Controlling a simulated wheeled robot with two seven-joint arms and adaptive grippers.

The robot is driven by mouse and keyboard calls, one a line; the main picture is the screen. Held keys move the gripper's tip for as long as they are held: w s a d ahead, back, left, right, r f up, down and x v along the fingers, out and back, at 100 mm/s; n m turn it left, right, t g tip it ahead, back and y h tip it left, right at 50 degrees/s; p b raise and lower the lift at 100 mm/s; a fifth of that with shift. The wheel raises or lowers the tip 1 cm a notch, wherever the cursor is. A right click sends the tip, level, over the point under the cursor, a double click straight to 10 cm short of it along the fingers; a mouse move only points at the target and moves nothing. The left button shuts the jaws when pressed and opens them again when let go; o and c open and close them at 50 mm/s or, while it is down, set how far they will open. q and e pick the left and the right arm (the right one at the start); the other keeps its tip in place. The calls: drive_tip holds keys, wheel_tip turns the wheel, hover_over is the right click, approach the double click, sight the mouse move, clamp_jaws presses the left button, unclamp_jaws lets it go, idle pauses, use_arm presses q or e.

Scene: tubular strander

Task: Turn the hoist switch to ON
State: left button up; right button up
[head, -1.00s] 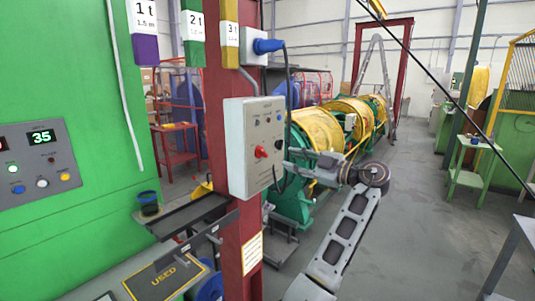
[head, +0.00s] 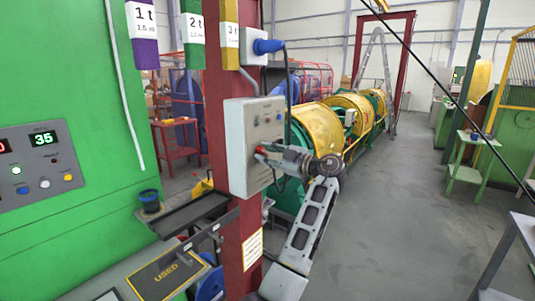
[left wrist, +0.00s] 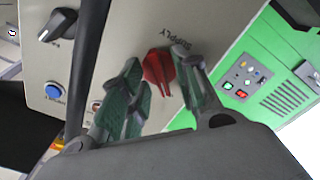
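A grey control box (head: 240,135) is fixed to the red post. A red rotary knob marked SUPPLY (left wrist: 158,68) is on its face in the left wrist view. A black rotary knob (left wrist: 57,25) with a white pointer sits farther left, its label unreadable. I cannot tell from the labels which is the hoist switch. My left gripper (head: 262,152) is at the box face in the head view, covering the lower knobs. In the left wrist view its fingers (left wrist: 157,62) are apart, one on each side of the red knob; contact is unclear. My right gripper is not in view.
A blue button (left wrist: 53,92) is near the knobs. A dark shelf (head: 190,215) juts out below.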

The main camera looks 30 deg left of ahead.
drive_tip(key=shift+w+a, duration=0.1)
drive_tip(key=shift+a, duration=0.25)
